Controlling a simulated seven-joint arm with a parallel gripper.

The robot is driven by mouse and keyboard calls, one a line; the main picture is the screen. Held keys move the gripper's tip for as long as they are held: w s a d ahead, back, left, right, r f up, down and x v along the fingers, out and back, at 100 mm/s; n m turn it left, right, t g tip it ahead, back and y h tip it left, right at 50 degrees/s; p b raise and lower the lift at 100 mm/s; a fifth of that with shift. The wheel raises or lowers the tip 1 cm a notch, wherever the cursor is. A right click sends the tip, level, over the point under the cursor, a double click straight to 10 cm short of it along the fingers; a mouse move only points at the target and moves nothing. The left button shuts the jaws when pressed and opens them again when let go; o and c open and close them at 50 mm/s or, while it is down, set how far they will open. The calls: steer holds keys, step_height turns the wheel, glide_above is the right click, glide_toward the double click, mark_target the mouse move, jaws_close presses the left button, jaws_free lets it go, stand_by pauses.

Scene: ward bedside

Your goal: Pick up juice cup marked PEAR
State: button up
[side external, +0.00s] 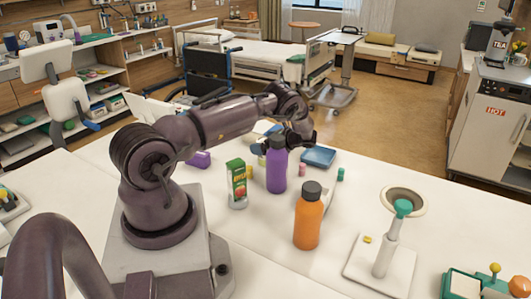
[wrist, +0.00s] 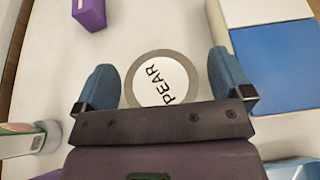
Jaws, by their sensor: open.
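The juice cup marked PEAR (wrist: 162,86) shows in the wrist view from above, as a round white top with black letters and a grey rim. It sits between the two blue fingers of my gripper (wrist: 165,82). The fingers are open, with a gap to the cup on both sides. How far below the fingers the cup is, I cannot tell. In the side view my gripper (side external: 293,140) is over the table, partly behind a purple bottle (side external: 276,172). I cannot make out the PEAR cup there.
An orange bottle (side external: 308,222) and a green carton (side external: 237,183) stand nearby. A purple box (side external: 199,160) lies farther left. A blue tray (side external: 318,157) is right of my gripper. A white stand (side external: 385,262) with a teal top is at the right front.

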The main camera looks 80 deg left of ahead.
steer(key=c, duration=1.1)
